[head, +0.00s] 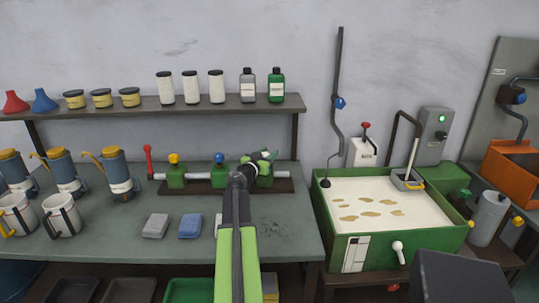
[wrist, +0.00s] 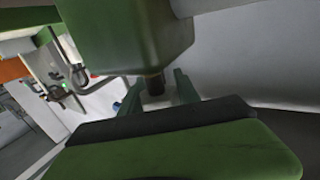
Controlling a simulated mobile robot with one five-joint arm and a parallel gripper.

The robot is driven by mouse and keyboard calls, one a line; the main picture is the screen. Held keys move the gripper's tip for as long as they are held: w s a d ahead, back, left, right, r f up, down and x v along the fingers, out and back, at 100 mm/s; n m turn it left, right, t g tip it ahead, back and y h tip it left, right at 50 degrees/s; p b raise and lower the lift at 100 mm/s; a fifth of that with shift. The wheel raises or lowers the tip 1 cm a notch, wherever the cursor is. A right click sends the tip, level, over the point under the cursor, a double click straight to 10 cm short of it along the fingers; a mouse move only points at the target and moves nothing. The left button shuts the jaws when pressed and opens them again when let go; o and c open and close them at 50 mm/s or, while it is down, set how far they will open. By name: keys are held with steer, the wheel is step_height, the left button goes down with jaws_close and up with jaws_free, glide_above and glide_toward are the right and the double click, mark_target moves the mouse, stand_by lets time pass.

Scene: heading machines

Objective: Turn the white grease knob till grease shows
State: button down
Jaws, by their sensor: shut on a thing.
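A row of three green grease blocks stands on a pipe on the workbench. The left block (head: 176,177) carries a yellow knob (head: 174,158) and the middle one (head: 219,177) a blue knob (head: 219,158). My gripper (head: 266,157) is at the top of the right block (head: 265,180), shut on the white knob, which is mostly hidden by the fingers and wrist. In the wrist view the gripper (wrist: 160,90) has its green fingers either side of a pale knob with a dark stem at a green block (wrist: 125,35). I cannot make out any grease.
A red lever (head: 149,160) stands at the pipe's left end. Blue and grey cloths (head: 190,225) lie in front. Oil cans (head: 115,172) and mugs (head: 62,215) stand left. A shelf (head: 130,105) runs above; a green coolant tank (head: 440,243) stands right.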

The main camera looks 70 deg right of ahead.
steer(key=n+t, duration=0.2)
steer(key=t, duration=0.1)
steer(key=n+t, duration=0.1)
steer(key=t, duration=0.1)
steer(key=shift+w, duration=0.35)
steer(key=shift+w+a+n+t+y, duration=0.15)
steer(key=shift+n+t+y, duration=0.1)
steer(key=shift+n+t, duration=0.45)
steer(key=shift+w+d+n+t+y, duration=0.15)
steer(key=shift+n+t, duration=0.3)
steer(key=shift+t, duration=0.5)
steer(key=shift+w+a+n+t+y, duration=0.25)
steer(key=shift+n+t, duration=0.3)
steer(key=shift+t, duration=0.3)
steer(key=c, duration=0.9)
jaws_free()
steer(key=shift+d, duration=0.1)
